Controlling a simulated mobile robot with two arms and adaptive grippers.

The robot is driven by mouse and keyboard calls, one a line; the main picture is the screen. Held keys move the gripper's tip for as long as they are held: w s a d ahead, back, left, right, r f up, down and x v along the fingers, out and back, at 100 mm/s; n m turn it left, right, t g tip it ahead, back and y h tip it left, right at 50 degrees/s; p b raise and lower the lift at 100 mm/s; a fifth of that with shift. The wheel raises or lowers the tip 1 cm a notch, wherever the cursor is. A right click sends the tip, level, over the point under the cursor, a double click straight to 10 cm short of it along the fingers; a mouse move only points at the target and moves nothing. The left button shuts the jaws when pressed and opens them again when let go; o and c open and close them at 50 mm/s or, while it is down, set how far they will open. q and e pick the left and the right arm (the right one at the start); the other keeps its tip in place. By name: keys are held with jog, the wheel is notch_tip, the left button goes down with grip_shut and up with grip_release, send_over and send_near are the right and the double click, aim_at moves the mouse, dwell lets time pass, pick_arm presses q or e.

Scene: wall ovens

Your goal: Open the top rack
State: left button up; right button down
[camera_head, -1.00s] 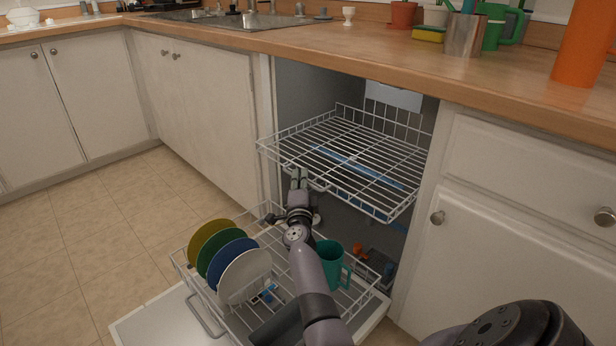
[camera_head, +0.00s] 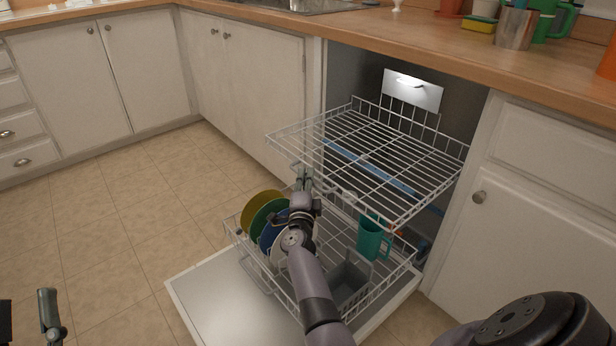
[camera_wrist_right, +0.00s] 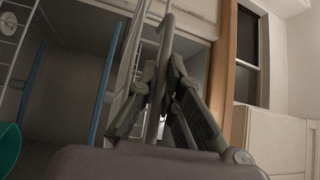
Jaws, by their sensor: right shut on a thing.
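The top rack (camera_head: 395,160) is a white wire rack that stands out of the dishwasher opening, above the lower rack. My right gripper (camera_head: 303,180) is at the front edge of the top rack, toward its left corner. In the right wrist view, my right gripper (camera_wrist_right: 163,85) has its fingers closed around a thin upright-looking metal bar (camera_wrist_right: 166,45) at the rack's front. My left gripper (camera_head: 47,315) shows only partly at the bottom left corner, away from the rack; its jaw opening is unclear.
The lower rack (camera_head: 262,285) is out over the lowered door (camera_head: 215,290). It holds several plates (camera_head: 262,212), a teal mug (camera_head: 372,240) and a grey basket (camera_head: 348,280). The wooden counter (camera_head: 420,50) overhangs the opening. Tiled floor (camera_head: 120,210) is free at left.

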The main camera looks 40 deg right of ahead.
jog(key=c, duration=1.7)
grip_release()
jog(key=shift+s, duration=0.1)
